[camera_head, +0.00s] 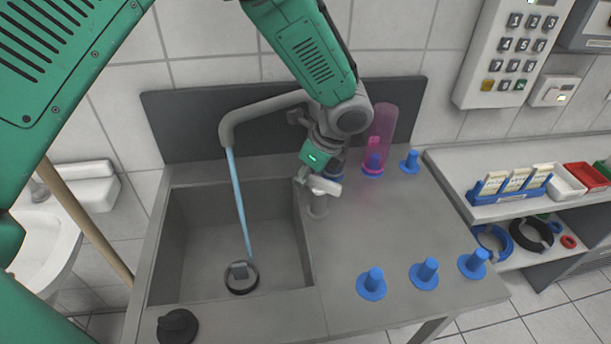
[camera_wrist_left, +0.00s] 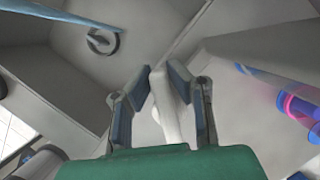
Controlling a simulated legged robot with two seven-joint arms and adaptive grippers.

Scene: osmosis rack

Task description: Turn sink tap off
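The sink tap's grey spout (camera_head: 262,108) arches over the basin, and a blue water stream (camera_head: 237,195) runs from it to the drain. The stream also shows at the top left of the left wrist view (camera_wrist_left: 70,17). The white tap handle (camera_head: 325,186) stands at the basin's right edge. My left gripper (camera_head: 307,177) is at this handle. My right gripper is not in view.
The basin (camera_head: 190,235) has a round drain (camera_head: 241,278). Blue pegs (camera_head: 371,284) stand on the counter, and a pink transparent cylinder (camera_head: 382,130) stands behind on the right. A shelf (camera_head: 490,212) with a card rack and trays is at the right. The counter's middle is clear.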

